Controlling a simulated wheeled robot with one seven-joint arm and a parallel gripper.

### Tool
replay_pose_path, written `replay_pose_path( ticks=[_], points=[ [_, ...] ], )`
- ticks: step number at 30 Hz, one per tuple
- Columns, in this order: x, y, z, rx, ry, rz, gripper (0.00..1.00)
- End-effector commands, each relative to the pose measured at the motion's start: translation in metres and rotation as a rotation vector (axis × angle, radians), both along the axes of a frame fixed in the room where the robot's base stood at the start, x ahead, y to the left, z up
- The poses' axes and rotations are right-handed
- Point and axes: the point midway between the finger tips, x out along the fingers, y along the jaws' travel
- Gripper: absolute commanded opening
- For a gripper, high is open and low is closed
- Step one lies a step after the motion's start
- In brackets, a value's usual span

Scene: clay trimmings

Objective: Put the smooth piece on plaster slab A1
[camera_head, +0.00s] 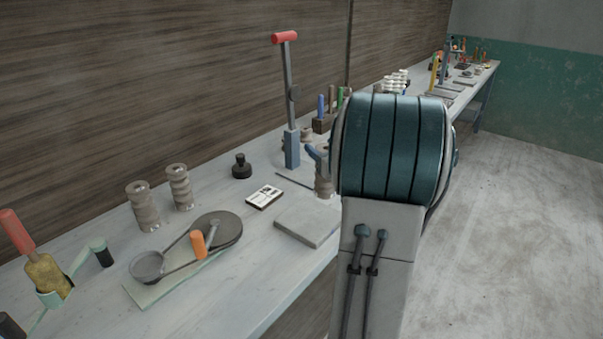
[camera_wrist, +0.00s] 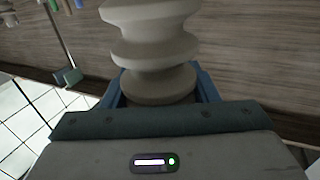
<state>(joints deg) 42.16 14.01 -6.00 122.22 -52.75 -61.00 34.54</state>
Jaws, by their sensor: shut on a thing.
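My gripper (camera_wrist: 160,88) is shut on a pale grey-beige clay piece (camera_wrist: 152,45) with rounded, wavy bulges and an even surface. In the head view the held piece (camera_head: 323,181) shows partly beside a blue finger, left of my arm, which hides the rest. A bare grey square slab (camera_head: 308,225) lies on the bench just below and in front of it. I cannot read a label on it, so I cannot tell if it is A1. Whether the held piece touches anything below is hidden.
Two similar wavy pieces (camera_head: 143,206) (camera_head: 180,188) stand at the left. A belt-and-wheel device (camera_head: 217,229), a card (camera_head: 264,197), a black knob (camera_head: 241,167) and a tall red-handled lever press (camera_head: 291,105) stand around. More slabs lie farther along the bench (camera_head: 270,288).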

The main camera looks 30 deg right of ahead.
Motion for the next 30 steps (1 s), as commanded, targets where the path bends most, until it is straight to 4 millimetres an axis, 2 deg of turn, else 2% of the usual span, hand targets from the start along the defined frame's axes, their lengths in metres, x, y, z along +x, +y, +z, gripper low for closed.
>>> replay_pose_path(
  ticks=[3, 9, 14, 21, 30],
  points=[
    [0.023, 0.014, -0.014, 0.001, -0.001, 0.008, 0.0],
    [0.042, 0.024, -0.024, -0.001, -0.004, 0.01, 0.0],
    [0.043, 0.025, -0.033, 0.0, -0.001, 0.009, 0.0],
    [0.043, 0.026, -0.064, 0.0, -0.001, 0.009, 0.0],
    [0.043, 0.026, -0.066, -0.003, -0.004, 0.009, 0.0]
  ],
)
